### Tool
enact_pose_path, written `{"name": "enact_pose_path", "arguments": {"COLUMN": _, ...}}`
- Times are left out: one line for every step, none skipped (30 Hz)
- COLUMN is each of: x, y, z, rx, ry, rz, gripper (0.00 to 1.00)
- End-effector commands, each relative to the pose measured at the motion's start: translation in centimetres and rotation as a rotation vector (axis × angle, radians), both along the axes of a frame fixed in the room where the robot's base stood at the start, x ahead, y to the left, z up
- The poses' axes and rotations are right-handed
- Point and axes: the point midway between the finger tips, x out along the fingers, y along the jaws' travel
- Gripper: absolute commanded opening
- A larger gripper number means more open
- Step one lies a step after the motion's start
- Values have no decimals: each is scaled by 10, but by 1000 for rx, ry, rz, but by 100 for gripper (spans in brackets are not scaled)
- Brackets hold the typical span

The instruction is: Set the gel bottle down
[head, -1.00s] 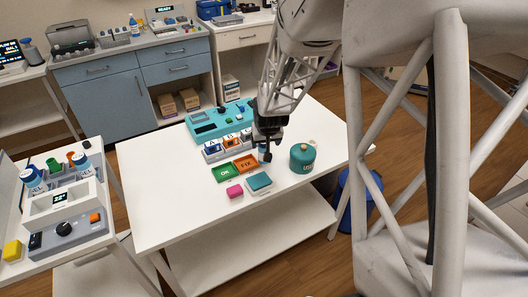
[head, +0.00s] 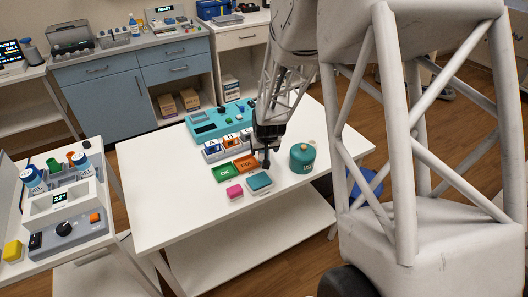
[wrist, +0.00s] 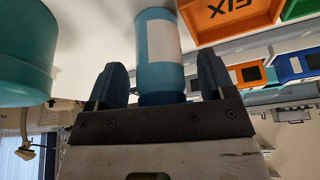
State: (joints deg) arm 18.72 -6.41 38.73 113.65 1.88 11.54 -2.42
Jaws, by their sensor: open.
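The gel bottle (wrist: 157,50), blue with a white label, is between the fingers of my gripper (wrist: 162,85) in the wrist view. Its base meets the white tabletop (wrist: 100,30) near the top of that view, and the bottle looks upright. My gripper is open, with a gap between the bottle and each finger. In the head view my gripper (head: 262,158) is low over the white table (head: 165,200), just behind a teal block. There the bottle is hidden by my gripper or too small to make out.
A teal lidded jar (head: 302,158) stands close to the right. The orange FIX tray (head: 246,164) and green OK tray (head: 225,171) lie to the left. The teal block (head: 260,182) and a pink block (head: 235,191) are in front. The table's left part is clear.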

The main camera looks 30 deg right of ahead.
Motion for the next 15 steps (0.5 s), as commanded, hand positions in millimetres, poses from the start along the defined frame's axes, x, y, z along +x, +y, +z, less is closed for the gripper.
{"name": "enact_pose_path", "arguments": {"x": 0, "y": 0, "z": 0, "rx": 0, "ry": 0, "rz": 0, "gripper": 76}}
{"name": "enact_pose_path", "arguments": {"x": 0, "y": 0, "z": 0, "rx": 0, "ry": 0, "rz": 0, "gripper": 76}}
{"name": "enact_pose_path", "arguments": {"x": 0, "y": 0, "z": 0, "rx": 0, "ry": 0, "rz": 0, "gripper": 76}}
{"name": "enact_pose_path", "arguments": {"x": 0, "y": 0, "z": 0, "rx": 0, "ry": 0, "rz": 0, "gripper": 76}}
{"name": "enact_pose_path", "arguments": {"x": 0, "y": 0, "z": 0, "rx": 0, "ry": 0, "rz": 0, "gripper": 76}}
{"name": "enact_pose_path", "arguments": {"x": 0, "y": 0, "z": 0, "rx": 0, "ry": 0, "rz": 0, "gripper": 76}}
{"name": "enact_pose_path", "arguments": {"x": 0, "y": 0, "z": 0, "rx": 0, "ry": 0, "rz": 0, "gripper": 76}}
{"name": "enact_pose_path", "arguments": {"x": 0, "y": 0, "z": 0, "rx": 0, "ry": 0, "rz": 0, "gripper": 76}}
{"name": "enact_pose_path", "arguments": {"x": 0, "y": 0, "z": 0, "rx": 0, "ry": 0, "rz": 0, "gripper": 76}}
{"name": "enact_pose_path", "arguments": {"x": 0, "y": 0, "z": 0, "rx": 0, "ry": 0, "rz": 0, "gripper": 76}}
{"name": "enact_pose_path", "arguments": {"x": 0, "y": 0, "z": 0, "rx": 0, "ry": 0, "rz": 0, "gripper": 76}}
{"name": "enact_pose_path", "arguments": {"x": 0, "y": 0, "z": 0, "rx": 0, "ry": 0, "rz": 0, "gripper": 76}}
{"name": "enact_pose_path", "arguments": {"x": 0, "y": 0, "z": 0, "rx": 0, "ry": 0, "rz": 0, "gripper": 76}}
{"name": "enact_pose_path", "arguments": {"x": 0, "y": 0, "z": 0, "rx": 0, "ry": 0, "rz": 0, "gripper": 76}}
{"name": "enact_pose_path", "arguments": {"x": 0, "y": 0, "z": 0, "rx": 0, "ry": 0, "rz": 0, "gripper": 70}}
